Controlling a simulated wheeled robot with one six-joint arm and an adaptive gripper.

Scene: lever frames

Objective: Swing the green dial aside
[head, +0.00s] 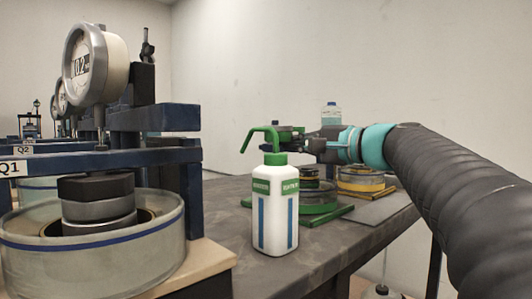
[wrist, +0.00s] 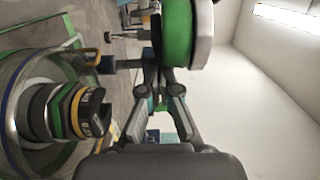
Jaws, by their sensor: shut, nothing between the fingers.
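The green dial (wrist: 178,36) is at the top of the wrist view, a thick green body with a pale grey rim on its right. My gripper (wrist: 163,78) is shut and empty, with its fingertips right by the dial's lower left edge; I cannot tell whether they touch it. In the head view my gripper (head: 288,141) is partly hidden behind the green pump head of a white bottle (head: 275,212). I cannot make out the green dial in the head view.
A clear round dish (wrist: 16,140) holding a dark weight stack (wrist: 72,112) lies left of my gripper in the wrist view. In the head view, a blue-framed stand marked Q1 (head: 155,118) with a grey gauge (head: 92,62) fills the left.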

